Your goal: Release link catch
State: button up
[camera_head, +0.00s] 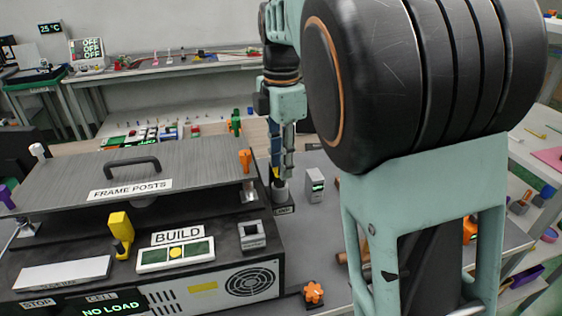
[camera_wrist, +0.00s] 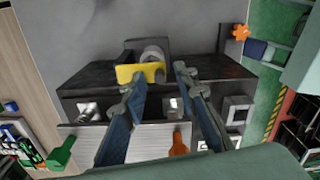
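In the wrist view a yellow lever (camera_wrist: 140,72) sits by a grey cylindrical part at the edge of the dark machine top. I cannot read a label that marks it as the link catch. My gripper (camera_wrist: 157,80) is open, its two blue-padded fingers apart. The left fingertip overlaps the yellow lever in the picture; I cannot tell whether they touch. Nothing shows held between the fingers. In the head view my gripper (camera_head: 283,176) points down at the machine's back right corner, over a grey post (camera_head: 281,191), and mostly hides the yellow lever there.
The grey lid (camera_head: 130,168) marked FRAME POSTS has an orange lever (camera_head: 245,160) at its right end, close to my gripper. Another yellow lever (camera_head: 120,236) stands by the BUILD panel (camera_head: 176,255). A small grey box (camera_head: 315,186) and an orange knob (camera_head: 313,292) stand right of the machine.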

jog(key=shift+c, duration=0.4)
grip_shut()
jog(key=shift+r+p, duration=0.25)
jog(key=shift+p, duration=0.4)
jog(key=p, duration=0.1)
jog(key=g+p, duration=0.1)
jog(key=p, duration=0.1)
jog(key=shift+w+r+p, duration=0.2)
jog(key=shift+r+p, duration=0.1)
jog(key=shift+r, duration=0.1)
jog(key=g+p, duration=0.1)
jog(key=p, duration=0.3)
jog(key=w+r+g+p, duration=0.1)
jog(key=p, duration=0.2)
jog(key=shift+a+h+p, duration=0.1)
jog(key=shift+h+p, duration=0.2)
jog(key=shift+p, duration=0.05)
jog(key=w+g+p, duration=0.1)
jog(key=g+p, duration=0.1)
jog(key=p, duration=0.1)
jog(key=shift+w+a+g+h+p, duration=0.2)
jog(key=shift+w+g+h+p, duration=0.2)
jog(key=shift+g, duration=0.5)
jog(key=shift+w+r+g, duration=0.1)
jog(key=shift+g, duration=0.2)
